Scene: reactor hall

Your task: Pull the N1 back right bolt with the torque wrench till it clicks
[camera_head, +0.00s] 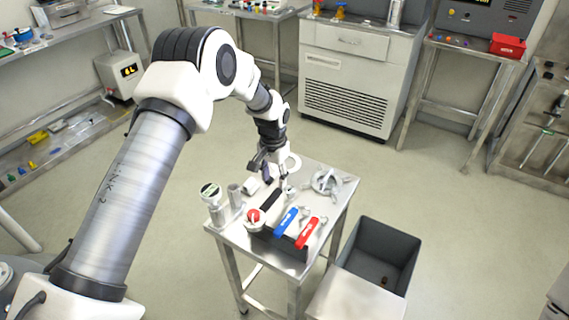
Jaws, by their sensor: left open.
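My left gripper (271,172) hangs open over the back left part of a small steel table (337,213). On the table, a dark block holds valves with a red knob (253,215), a blue lever (285,221) and a red lever (307,233). A black bar-like part (270,199) lies just below my gripper. A grey flange-like part (327,182) sits at the table's back right. I cannot tell which bolt is N1 back right. I cannot surely pick out the torque wrench; long-handled tools (548,132) hang on the right rack. My right gripper is not in view.
A gauge on a stand (210,193) is at the table's left edge. A dark open bin (378,255) stands right of the table. A white cabinet (345,75), a side table with a red box (507,45) and left shelves line the walls. The floor between is clear.

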